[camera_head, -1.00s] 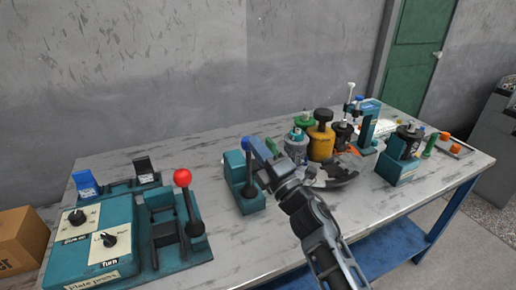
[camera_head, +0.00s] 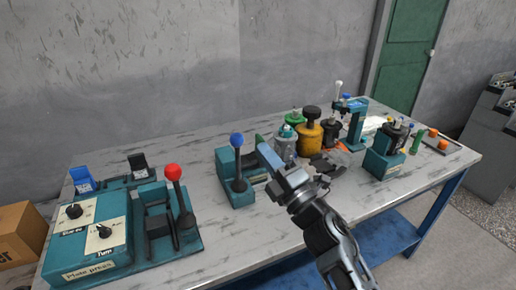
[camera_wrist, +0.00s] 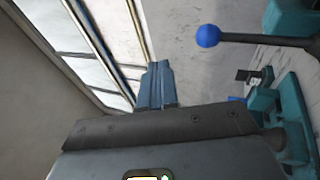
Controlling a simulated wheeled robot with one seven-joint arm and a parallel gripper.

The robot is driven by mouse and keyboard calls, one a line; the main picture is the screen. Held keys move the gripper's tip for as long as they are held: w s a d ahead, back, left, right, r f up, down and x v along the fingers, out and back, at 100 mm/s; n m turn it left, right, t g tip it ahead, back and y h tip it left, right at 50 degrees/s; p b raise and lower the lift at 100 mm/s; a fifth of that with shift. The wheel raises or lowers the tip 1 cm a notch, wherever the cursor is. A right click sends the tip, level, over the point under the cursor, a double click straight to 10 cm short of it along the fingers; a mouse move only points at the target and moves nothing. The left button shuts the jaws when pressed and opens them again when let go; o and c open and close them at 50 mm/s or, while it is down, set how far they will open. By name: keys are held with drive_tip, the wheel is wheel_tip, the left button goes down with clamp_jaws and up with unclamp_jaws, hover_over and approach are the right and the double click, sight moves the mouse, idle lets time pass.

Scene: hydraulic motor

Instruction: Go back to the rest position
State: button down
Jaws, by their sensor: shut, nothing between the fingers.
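My gripper (camera_head: 268,156) is above the middle of the table (camera_head: 290,240), just right of the teal lever press with the blue ball handle (camera_head: 237,140). It is shut and empty, and its fingers point up and to the left in the head view. In the wrist view the closed blue fingers (camera_wrist: 156,86) show in the middle. There the blue ball (camera_wrist: 208,36) on its dark lever is to the right, apart from the fingers.
A teal control box (camera_head: 95,235) with dials and a red ball lever (camera_head: 173,171) stand at the left. A yellow canister (camera_head: 309,135), other containers and a teal stand (camera_head: 354,120) are at the back right. The table's front middle is clear.

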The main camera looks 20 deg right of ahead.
drive_tip(key=s+f+m+g+h, duration=0.15)
drive_tip(key=s+m, duration=0.25)
drive_tip(key=s, duration=0.5)
drive_tip(key=s+a+f+m+h, duration=0.1)
drive_tip(key=s+f+m, duration=0.25)
drive_tip(key=s, duration=0.55)
drive_tip(key=s+f+m+g+h, duration=0.15)
drive_tip(key=s+m, duration=0.25)
drive_tip(key=s, duration=0.5)
drive_tip(key=s+r+m+g, duration=0.1)
drive_tip(key=s+m+g, duration=0.3)
drive_tip(key=s+m, duration=0.6)
drive_tip(key=s, duration=0.9)
drive_tip(key=shift+r+h, duration=0.25)
drive_tip(key=shift+h, duration=0.05)
